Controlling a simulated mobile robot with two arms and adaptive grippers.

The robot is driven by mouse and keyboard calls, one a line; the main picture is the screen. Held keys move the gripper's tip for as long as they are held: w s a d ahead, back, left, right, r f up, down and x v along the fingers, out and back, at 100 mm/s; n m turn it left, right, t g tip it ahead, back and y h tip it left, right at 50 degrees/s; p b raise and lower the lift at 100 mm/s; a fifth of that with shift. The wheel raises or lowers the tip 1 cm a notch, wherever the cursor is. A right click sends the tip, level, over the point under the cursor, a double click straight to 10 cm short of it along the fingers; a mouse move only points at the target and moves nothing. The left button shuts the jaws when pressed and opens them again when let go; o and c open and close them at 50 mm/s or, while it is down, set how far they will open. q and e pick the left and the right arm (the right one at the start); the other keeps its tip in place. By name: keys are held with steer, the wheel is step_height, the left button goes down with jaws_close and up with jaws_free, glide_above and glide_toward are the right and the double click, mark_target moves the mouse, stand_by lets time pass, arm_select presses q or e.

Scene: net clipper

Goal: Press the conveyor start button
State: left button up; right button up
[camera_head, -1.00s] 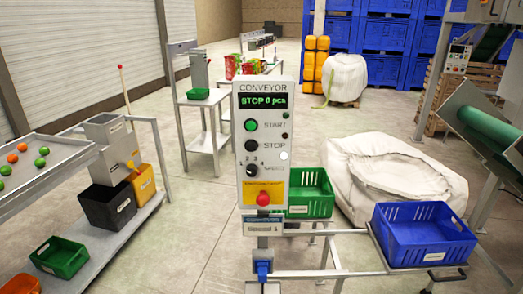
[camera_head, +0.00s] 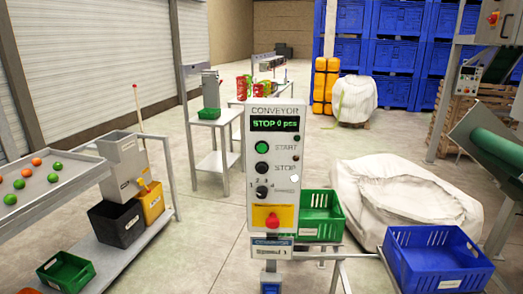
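A white conveyor control panel (camera_head: 286,170) stands upright on a post in the middle of the head view. Its display (camera_head: 274,124) reads "STOP 0 pcs" in green. The round green start button (camera_head: 261,147) sits below the display, labelled START. A black stop button (camera_head: 261,168) is under it, then a black speed knob (camera_head: 261,192) and a red emergency button (camera_head: 272,220) on a yellow plate. Neither of my grippers shows in the view.
A green crate (camera_head: 322,218) and a blue crate (camera_head: 432,262) stand right of the panel, with a large white sack (camera_head: 405,205) behind. A sorting table (camera_head: 50,185) with green and orange balls is at left. Open floor (camera_head: 205,245) lies between table and panel.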

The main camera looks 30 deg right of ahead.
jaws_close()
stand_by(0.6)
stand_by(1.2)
